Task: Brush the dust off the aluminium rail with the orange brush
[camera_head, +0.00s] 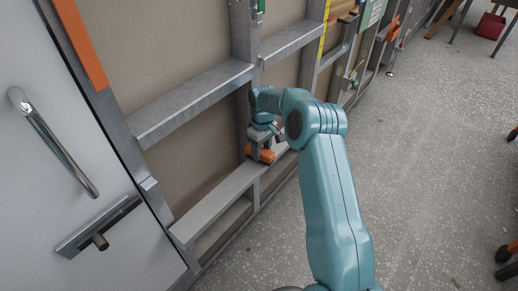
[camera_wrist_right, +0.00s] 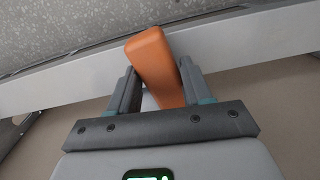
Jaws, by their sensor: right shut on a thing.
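The orange brush (camera_head: 266,155) is in my right gripper (camera_head: 260,140), low by the wall frame in the head view. In the right wrist view the brush's orange body (camera_wrist_right: 152,54) stands between the two dark fingers of my right gripper (camera_wrist_right: 158,70), which is shut on it. The lower pale metal rail (camera_head: 215,204) runs along the wall frame, and the brush is at its far part. A pale rail also crosses behind the brush in the wrist view (camera_wrist_right: 255,36). The bristles are hidden, so contact cannot be told. I cannot make out dust. My left gripper is out of view.
A higher metal rail (camera_head: 195,98) crosses the frame above. A white door (camera_head: 45,150) with a long handle (camera_head: 52,143) is at the left. Speckled floor (camera_head: 430,150) lies open to the right. A red bin (camera_head: 490,26) stands far off.

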